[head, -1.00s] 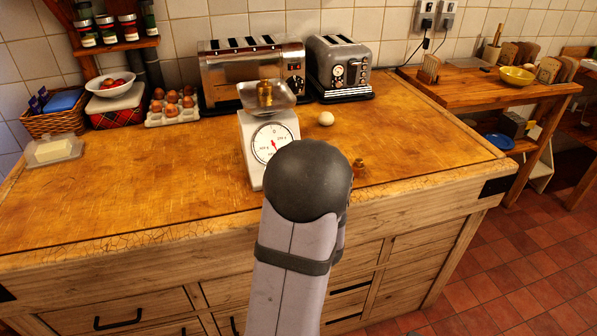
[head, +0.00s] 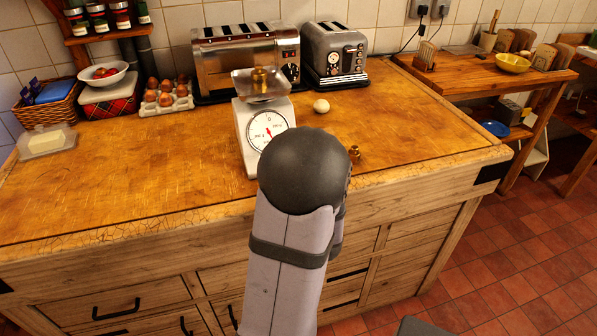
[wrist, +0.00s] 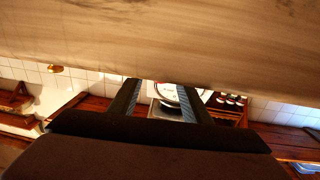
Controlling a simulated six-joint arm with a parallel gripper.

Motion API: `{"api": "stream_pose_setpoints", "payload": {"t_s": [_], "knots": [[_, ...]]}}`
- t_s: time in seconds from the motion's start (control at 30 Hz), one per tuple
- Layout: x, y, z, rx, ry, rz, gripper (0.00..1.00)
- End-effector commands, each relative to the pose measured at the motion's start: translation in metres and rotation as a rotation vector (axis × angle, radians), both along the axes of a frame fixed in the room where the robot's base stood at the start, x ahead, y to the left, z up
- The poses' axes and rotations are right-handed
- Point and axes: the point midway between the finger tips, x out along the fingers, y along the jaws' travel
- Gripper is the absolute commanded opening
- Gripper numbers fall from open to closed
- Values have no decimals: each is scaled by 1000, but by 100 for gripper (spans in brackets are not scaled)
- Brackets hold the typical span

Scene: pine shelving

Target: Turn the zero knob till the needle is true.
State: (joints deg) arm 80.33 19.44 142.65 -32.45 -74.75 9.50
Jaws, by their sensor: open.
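The white kitchen scale (head: 247,146) stands on the worktop in the head view, with a metal pan on top. A brass weight (head: 262,79) sits on the pan. The round white dial (head: 267,130) has a red needle; its exact reading is too small to tell. I cannot make out the zero knob. My dark arm joint covers the scale's lower right and hides my gripper in the head view. In the wrist view my gripper (wrist: 159,86) is open, its two dark fingers apart with nothing seen held. Part of the dial (wrist: 168,93) shows between them, cut off by wood.
A small brass weight (head: 355,154) stands near the front edge, right of my arm. An egg (head: 321,106) lies right of the scale. Two toasters (head: 245,67) (head: 335,58) stand behind. Wood (wrist: 160,40) fills the wrist view's top.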

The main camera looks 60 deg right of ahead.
Motion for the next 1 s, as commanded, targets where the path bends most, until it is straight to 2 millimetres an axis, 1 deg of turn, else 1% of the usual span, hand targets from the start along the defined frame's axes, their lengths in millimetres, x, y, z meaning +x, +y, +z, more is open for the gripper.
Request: {"api": "stream_pose_setpoints", "payload": {"t_s": [0.03,0.1,0.53,1.0], "knots": [[-6,5,-1,0,0,-3,44],[-7,7,4,3,1,-1,44],[-21,25,6,6,0,-2,44],[-35,41,2,0,1,0,44]]}}
